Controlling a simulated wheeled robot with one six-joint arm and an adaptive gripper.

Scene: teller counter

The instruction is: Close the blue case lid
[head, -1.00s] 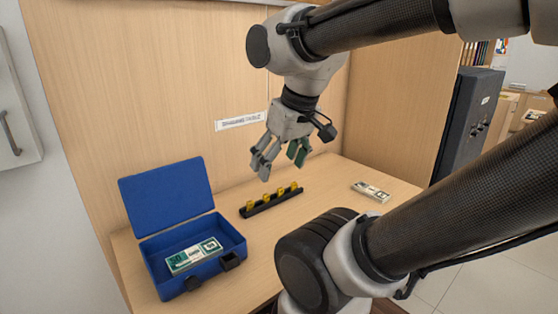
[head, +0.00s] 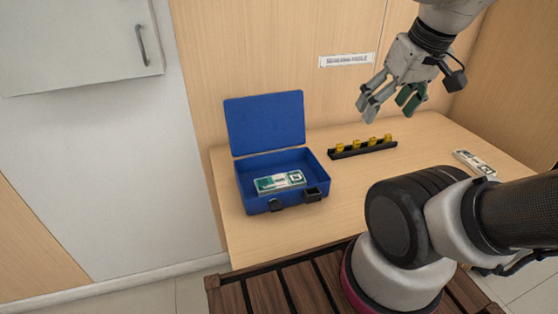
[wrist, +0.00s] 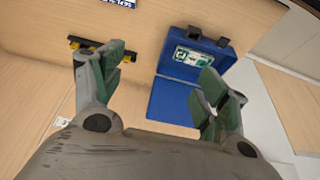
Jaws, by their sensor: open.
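The blue case (head: 240,190) stands on the counter with its lid (head: 266,121) raised open at the back, leaning near the wood panel. A banknote bundle (head: 280,182) lies inside it, and two dark latches sit on its front edge. My gripper (head: 391,112) is open and empty, above the counter to the right of the case and apart from it. The wrist view shows the open fingers (wrist: 165,88), with the lid (wrist: 172,102) between them in the picture and the case body (wrist: 205,44) beyond. One finger overlaps part of the case there.
A black tray with yellow pieces (head: 362,149) sits right of the case. Another banknote bundle (head: 475,163) lies at the far right of the counter (head: 300,236). A label (head: 346,60) is on the back panel. A wall cabinet (head: 80,45) hangs at the left.

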